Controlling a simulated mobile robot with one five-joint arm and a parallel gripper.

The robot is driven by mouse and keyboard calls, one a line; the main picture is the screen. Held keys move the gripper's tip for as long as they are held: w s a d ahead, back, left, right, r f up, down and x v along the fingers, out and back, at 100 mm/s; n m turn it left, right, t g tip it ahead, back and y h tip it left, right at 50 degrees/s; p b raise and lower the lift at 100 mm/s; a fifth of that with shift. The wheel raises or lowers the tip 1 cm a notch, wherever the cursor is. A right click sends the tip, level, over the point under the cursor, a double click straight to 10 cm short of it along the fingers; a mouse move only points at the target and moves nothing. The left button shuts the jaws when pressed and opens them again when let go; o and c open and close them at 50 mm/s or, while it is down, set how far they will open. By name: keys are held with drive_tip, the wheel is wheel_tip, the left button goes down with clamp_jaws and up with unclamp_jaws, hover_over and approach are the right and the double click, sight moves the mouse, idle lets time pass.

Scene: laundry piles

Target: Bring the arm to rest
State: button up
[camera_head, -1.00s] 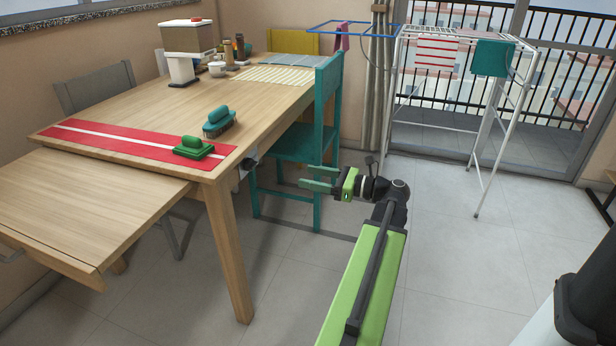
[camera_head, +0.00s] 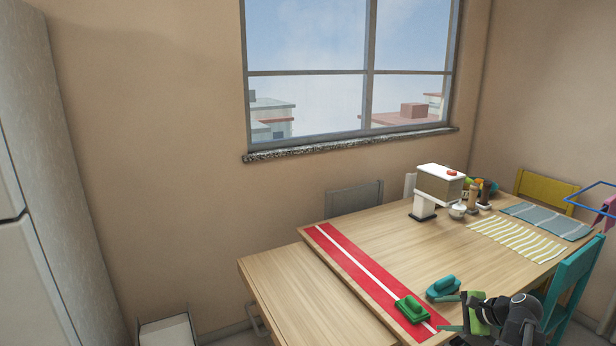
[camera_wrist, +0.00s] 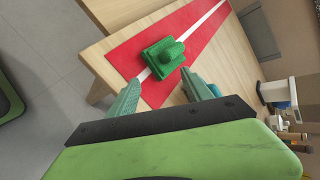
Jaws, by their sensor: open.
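My gripper (camera_wrist: 165,92) is open and empty in the wrist view, its two green fingers apart. Beyond the fingers, a green brush (camera_wrist: 163,58) lies on the red runner with a white stripe (camera_wrist: 120,50). In the head view my gripper (camera_head: 450,312) is at the bottom right, beside the table's near corner, with its fingers partly hidden. The green brush (camera_head: 411,309) is on the red runner (camera_head: 345,256) just left of it. A teal brush (camera_head: 443,288) sits on the bare wood close by.
The wooden table (camera_head: 420,250) carries a white and brown dispenser (camera_head: 438,187), small jars, a striped yellow mat (camera_head: 515,240) and a blue mat (camera_head: 548,220). A teal chair (camera_head: 575,275) stands right of my arm. A white bin (camera_head: 167,330) is at lower left.

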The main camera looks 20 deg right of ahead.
drive_tip(key=w+a+n, duration=0.1)
drive_tip(key=a, duration=0.2)
drive_tip(key=w+a+n+g, duration=0.1)
drive_tip(key=a, duration=0.2)
drive_tip(key=w+a+n+g, duration=0.1)
drive_tip(key=a, duration=0.2)
drive_tip(key=shift+r+y+p, duration=0.35)
drive_tip(key=shift+y, duration=0.05)
drive_tip(key=s+a+r+n+g+h+p, duration=0.1)
drive_tip(key=a+n+g+h+p, duration=0.1)
drive_tip(key=a+n, duration=0.6)
drive_tip(key=s+a+r+n+g+h+p, duration=0.1)
drive_tip(key=a+n+g+p, duration=0.4)
drive_tip(key=a, duration=1.7)
drive_tip(key=r+n+h+p, duration=0.1)
drive_tip(key=n+p, duration=0.1)
drive_tip(key=n, duration=0.1)
drive_tip(key=shift+a+n+g, duration=0.3)
drive_tip(key=shift+n, duration=0.1)
drive_tip(key=shift+d, duration=0.1)
